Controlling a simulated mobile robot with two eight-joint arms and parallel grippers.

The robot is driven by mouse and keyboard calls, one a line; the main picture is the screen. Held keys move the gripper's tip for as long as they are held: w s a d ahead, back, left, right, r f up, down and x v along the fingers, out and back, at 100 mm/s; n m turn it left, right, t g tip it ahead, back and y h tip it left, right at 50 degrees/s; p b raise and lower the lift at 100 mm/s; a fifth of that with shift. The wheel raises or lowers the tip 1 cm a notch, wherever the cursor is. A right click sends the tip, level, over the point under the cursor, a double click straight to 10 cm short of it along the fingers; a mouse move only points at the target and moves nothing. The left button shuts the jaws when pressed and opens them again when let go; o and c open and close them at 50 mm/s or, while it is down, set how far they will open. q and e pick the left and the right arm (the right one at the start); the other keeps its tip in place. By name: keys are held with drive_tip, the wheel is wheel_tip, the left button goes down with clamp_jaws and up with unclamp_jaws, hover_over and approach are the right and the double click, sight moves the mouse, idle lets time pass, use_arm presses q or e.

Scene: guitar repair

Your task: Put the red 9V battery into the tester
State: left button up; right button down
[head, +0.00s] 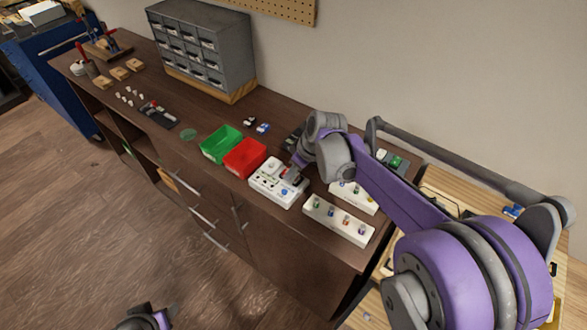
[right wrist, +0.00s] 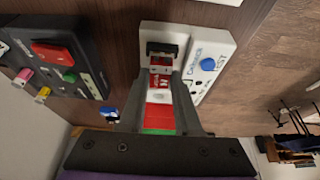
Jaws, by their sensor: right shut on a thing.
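The white tester (head: 265,193) lies on the brown workbench, right of the red bin. In the right wrist view the tester (right wrist: 209,62) shows a blue knob and a black socket part (right wrist: 162,48). The right gripper's fingers (right wrist: 163,84) flank the battery in the right wrist view. Part of my left gripper (head: 150,318) shows at the bottom edge; its jaws are unclear.
The red bin (head: 245,172) and green bin (head: 205,154) stand left of the tester. White strips with coloured knobs (head: 330,226) lie to its right. A grey drawer cabinet (head: 235,65) stands behind. A dark board with coloured parts (right wrist: 90,55) is beside the tester in the wrist view.

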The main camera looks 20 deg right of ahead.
drive_tip(key=shift+f, duration=0.4)
drive_tip(key=c, duration=0.5)
unclamp_jaws()
drive_tip(key=shift+c, duration=0.2)
drive_tip(key=shift+c, duration=0.3)
drive_tip(key=shift+o, duration=1.2)
